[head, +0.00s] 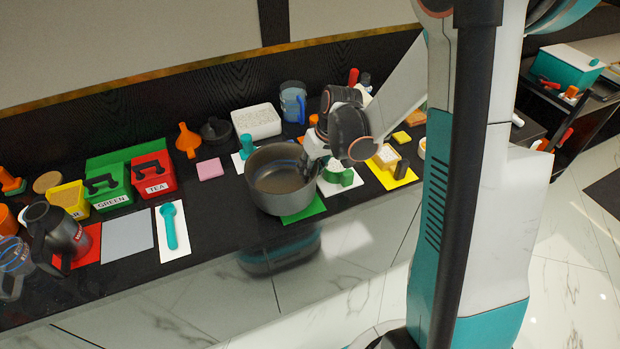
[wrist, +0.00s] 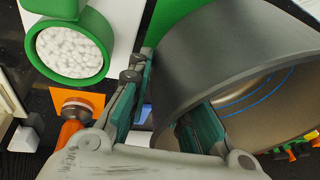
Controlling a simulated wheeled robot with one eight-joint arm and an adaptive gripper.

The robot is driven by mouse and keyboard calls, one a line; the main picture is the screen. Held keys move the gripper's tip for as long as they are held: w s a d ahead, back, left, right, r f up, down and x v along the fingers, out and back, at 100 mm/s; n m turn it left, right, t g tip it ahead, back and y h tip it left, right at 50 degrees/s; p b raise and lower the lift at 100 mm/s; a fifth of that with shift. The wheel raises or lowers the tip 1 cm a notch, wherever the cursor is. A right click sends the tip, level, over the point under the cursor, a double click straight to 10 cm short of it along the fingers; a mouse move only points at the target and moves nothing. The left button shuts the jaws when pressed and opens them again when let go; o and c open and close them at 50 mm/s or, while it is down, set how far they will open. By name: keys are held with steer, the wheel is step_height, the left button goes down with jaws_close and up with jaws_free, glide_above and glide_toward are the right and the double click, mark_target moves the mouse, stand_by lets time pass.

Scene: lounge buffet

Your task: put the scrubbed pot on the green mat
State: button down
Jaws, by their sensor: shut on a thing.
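The grey pot (head: 265,196) is upright near the counter's front edge in the head view, its inside brownish and bare. My gripper (head: 309,163) is shut on its right rim. In the wrist view my gripper (wrist: 168,98) has one finger outside the pot's wall (wrist: 190,55) and one inside it. The green mat (head: 305,212) shows below the pot, at its lower right; the pot hides the rest. A green strip of the mat (wrist: 168,14) shows beside the pot in the wrist view. I cannot tell whether the pot touches the mat.
A green scoop (wrist: 68,40) of white bits lies on a white card right of the pot. A teal-handled tool (head: 246,147) stands close behind it. A white tub (head: 256,121) and blue jug (head: 293,101) stand farther back.

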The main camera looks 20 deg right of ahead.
steer(key=shift+f+b, duration=0.4)
steer(key=shift+f, duration=1)
steer(key=shift+f, duration=0.1)
steer(key=c, duration=1.5)
jaws_free()
steer(key=shift+o, duration=0.2)
steer(key=p+v, duration=0.4)
steer(key=v, duration=0.8)
steer(key=shift+o, duration=0.6)
steer(key=o, duration=1.2)
steer(key=shift+o, duration=0.2)
